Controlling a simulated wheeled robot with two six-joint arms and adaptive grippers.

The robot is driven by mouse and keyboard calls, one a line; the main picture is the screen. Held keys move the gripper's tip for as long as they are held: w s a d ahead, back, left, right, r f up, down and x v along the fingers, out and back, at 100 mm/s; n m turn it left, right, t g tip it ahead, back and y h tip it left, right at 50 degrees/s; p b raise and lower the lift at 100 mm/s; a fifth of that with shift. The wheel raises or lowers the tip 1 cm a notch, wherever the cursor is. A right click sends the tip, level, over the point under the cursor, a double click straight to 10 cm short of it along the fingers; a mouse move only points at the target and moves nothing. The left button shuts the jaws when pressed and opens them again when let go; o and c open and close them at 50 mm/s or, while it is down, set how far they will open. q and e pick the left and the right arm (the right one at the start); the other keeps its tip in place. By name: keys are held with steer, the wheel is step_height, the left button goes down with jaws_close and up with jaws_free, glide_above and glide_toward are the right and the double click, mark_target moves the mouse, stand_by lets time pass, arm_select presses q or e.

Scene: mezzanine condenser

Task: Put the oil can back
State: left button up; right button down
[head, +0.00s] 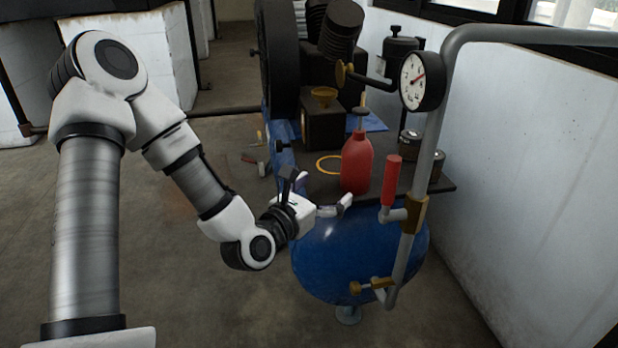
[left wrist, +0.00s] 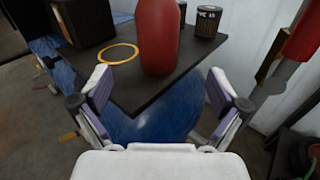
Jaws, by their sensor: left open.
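The oil can is a red bottle (head: 356,163) with a dark cap and a thin spout. It stands upright on the dark shelf (head: 324,186) above the blue tank. A yellow ring (head: 329,165) lies flat on the shelf just left of the can. My left gripper (head: 332,203) is open and empty at the shelf's front edge, short of the can. In the left wrist view the red can (left wrist: 158,38) stands ahead, beyond and between the open fingers (left wrist: 160,92); its top is cut off. My right gripper is in neither view.
A blue tank (head: 350,255) lies below the shelf. A grey pipe with a pressure gauge (head: 421,80) and a red-handled valve (head: 391,180) rises close to the can's right. Dark tins (head: 410,141) stand behind the can. A brass funnel (head: 324,96) sits on a dark box.

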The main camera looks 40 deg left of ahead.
arm_select(q)
steer(key=s+d+f+m+g+h, duration=0.1)
steer(key=s+d+f+m+g, duration=0.15)
steer(key=f+m, duration=0.45)
steer(key=s+d+f+m+g, duration=0.25)
steer(key=f+m, duration=0.25)
steer(key=f, duration=0.3)
steer(key=s+d+f+m+g+h, duration=0.1)
steer(key=s+f+m+g, duration=0.1)
steer(key=f+m+g, duration=0.35)
steer(key=s+d+f+m+g, duration=0.1)
steer(key=s+f+m+g, duration=0.2)
steer(key=s+f+m, duration=0.5)
steer(key=s+d+f+m+g+y, duration=0.1)
steer(key=s+f+m+g, duration=0.3)
steer(key=s+f+m, duration=0.5)
steer(key=s+d, duration=0.1)
steer(key=s, duration=0.2)
steer(key=shift+d+f+y, duration=0.25)
steer(key=shift+f+y, duration=0.05)
steer(key=shift+m, duration=0.25)
